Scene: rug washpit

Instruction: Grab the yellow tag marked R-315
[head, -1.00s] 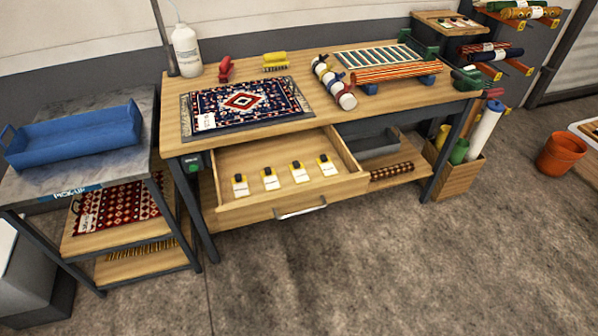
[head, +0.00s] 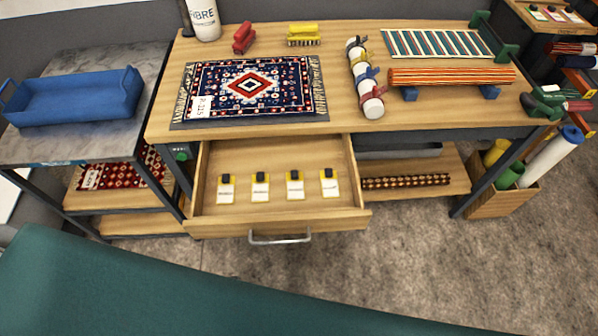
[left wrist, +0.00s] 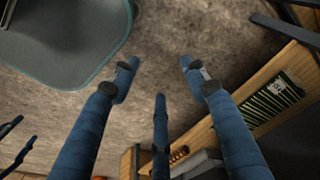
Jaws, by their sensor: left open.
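Several yellow tags with black clips and white labels lie in a row in the open wooden drawer (head: 275,165) in the head view. From left to right they are a first tag (head: 226,188), a second tag (head: 260,187), a third tag (head: 295,186) and a fourth tag (head: 329,183). Their print is too small to read, so I cannot tell which is R-315. My left gripper (left wrist: 158,75) shows in the left wrist view, its blue fingers open and empty above the floor, away from the tags. Neither gripper shows in the head view.
A blue tray (head: 75,97) sits on the side table at left. A box of rolls (head: 500,200) stands at right. The drawer handle (head: 280,238) juts forward.

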